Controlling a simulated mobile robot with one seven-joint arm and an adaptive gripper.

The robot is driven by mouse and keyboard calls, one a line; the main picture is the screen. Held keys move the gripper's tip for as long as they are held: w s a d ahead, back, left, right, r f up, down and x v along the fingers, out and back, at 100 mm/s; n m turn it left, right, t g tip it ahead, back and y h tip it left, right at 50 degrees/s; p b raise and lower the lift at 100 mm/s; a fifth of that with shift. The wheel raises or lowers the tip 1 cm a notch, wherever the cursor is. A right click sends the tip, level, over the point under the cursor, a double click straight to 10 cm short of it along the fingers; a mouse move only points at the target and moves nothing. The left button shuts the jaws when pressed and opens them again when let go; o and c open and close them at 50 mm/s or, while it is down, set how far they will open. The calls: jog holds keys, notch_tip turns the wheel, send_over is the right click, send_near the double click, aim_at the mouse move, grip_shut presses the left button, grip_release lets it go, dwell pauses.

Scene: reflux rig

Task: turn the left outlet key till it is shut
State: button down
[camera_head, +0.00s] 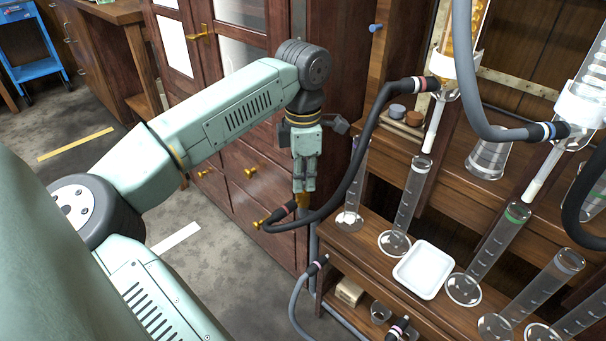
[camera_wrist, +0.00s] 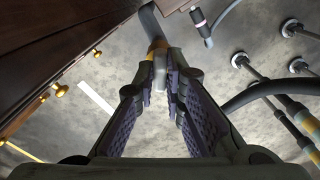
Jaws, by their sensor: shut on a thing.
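My gripper (camera_head: 304,184) points straight down at the left corner of the wooden bench. Its fingers are closed on the left outlet key, and they hide most of it. Brass of the left outlet fitting (camera_head: 302,200) shows just below the fingertips, on top of a grey upright pipe (camera_head: 314,245). In the wrist view my fingertips (camera_wrist: 168,78) meet at a small pale grey piece, with brass (camera_wrist: 157,45) just beyond it. I cannot tell the key's angle from these views.
A black hose (camera_head: 340,195) with a pink-banded end runs from beside the brass fitting up to the left glass condenser (camera_head: 450,45). Glass cylinders (camera_head: 355,190) and a white tray (camera_head: 423,269) stand close on the right. A cabinet with brass knobs (camera_head: 250,172) is behind.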

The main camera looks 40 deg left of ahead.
jog(key=m, duration=0.5)
jog(key=shift+m+p, duration=0.3)
jog(key=shift+p, duration=0.05)
jog(key=m, duration=0.5)
jog(key=shift+m, duration=0.4)
jog(key=c, duration=1.7)
grip_release()
jog(key=shift+o, duration=0.2)
notch_tip(320, 180, up, 12)
